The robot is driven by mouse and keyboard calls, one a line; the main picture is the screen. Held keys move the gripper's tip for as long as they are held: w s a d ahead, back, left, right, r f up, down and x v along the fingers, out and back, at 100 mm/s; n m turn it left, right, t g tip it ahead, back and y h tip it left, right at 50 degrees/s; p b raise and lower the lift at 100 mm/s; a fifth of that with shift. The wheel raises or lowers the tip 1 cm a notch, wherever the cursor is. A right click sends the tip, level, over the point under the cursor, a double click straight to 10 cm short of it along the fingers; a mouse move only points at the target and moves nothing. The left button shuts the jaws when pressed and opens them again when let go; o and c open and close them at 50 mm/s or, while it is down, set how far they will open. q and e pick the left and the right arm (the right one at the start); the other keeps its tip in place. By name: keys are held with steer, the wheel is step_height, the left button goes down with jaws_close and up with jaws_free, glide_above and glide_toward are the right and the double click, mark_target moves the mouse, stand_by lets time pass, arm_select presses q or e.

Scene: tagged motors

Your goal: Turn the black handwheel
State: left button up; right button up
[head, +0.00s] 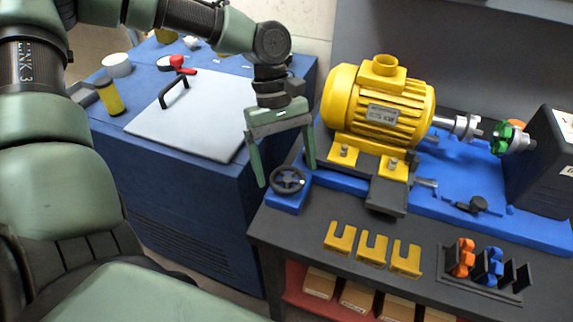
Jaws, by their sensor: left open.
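The black handwheel (287,180) sits on a small blue block (289,200) at the left end of the dark workbench, in front of the yellow motor (379,104). My left gripper (287,177) comes down from above with its two green fingers spread wide. In the picture its fingertips lie on either side of the handwheel, one left of it and one right and a little higher. Nothing is between the fingers except the view of the wheel. I cannot tell whether a finger touches the wheel. My right gripper is not in view.
Yellow U-shaped shims (372,249) lie on the bench front (310,226). A rack (484,275) holds orange, blue and black pieces. A green coupling (501,139) faces the motor shaft. A blue cabinet (205,206) at left carries a grey lid (190,125) with a black handle.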

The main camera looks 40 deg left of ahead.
arm_select(q)
steer(key=shift+s+d+f, duration=0.1)
steer(key=shift+s+f, duration=0.05)
steer(key=shift+f, duration=0.1)
steer(key=c, duration=1.4)
steer(key=shift+o, duration=0.2)
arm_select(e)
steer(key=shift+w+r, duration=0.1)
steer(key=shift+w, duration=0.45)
arm_select(q)
steer(key=shift+r+m, duration=0.1)
steer(key=shift+m, duration=0.3)
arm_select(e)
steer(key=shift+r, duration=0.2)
